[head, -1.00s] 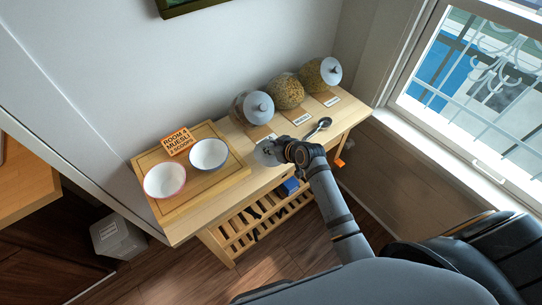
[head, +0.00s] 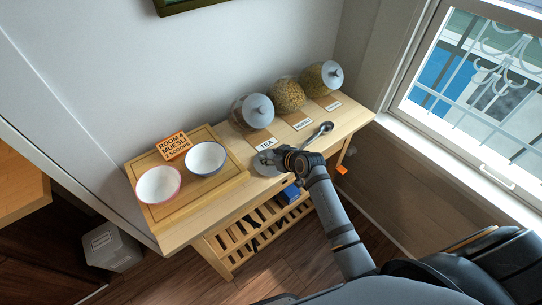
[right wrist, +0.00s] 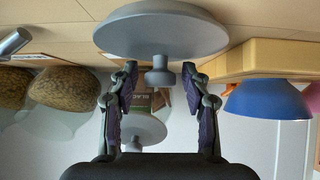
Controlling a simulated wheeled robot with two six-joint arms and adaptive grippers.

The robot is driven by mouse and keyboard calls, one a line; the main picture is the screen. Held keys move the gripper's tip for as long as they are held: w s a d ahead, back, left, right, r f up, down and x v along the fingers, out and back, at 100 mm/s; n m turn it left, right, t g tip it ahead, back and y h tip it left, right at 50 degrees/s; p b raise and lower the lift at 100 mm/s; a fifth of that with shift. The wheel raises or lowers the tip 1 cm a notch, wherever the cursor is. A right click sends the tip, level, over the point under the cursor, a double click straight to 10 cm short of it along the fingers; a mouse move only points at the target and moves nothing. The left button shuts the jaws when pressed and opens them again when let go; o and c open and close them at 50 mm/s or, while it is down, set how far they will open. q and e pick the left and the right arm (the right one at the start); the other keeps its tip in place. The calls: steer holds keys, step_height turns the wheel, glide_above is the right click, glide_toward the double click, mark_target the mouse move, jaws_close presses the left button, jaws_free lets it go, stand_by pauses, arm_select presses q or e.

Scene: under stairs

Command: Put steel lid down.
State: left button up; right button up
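The steel lid (head: 263,166) lies on the wooden table near its front edge, just in front of the TEA card, partly hidden by my right gripper (head: 286,161). In the right wrist view, which looks upside down, the grey lid (right wrist: 160,32) appears flat against the tabletop with its knob (right wrist: 160,77) facing away from it. My right gripper (right wrist: 160,80) is open there, its fingertips on either side of the knob with a gap on both sides. My left gripper is not in view.
Lidded jars stand at the left (head: 252,112) and right (head: 322,78), with an open muesli jar (head: 288,96) between. A spoon (head: 319,134) lies right of the gripper.

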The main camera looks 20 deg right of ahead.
steer(key=shift+r, duration=0.1)
steer(key=shift+s+r, duration=0.15)
steer(key=b+v, duration=0.1)
steer(key=v, duration=1)
steer(key=shift+s+r, duration=0.2)
steer(key=shift+r, duration=0.1)
steer(key=shift+d, duration=0.1)
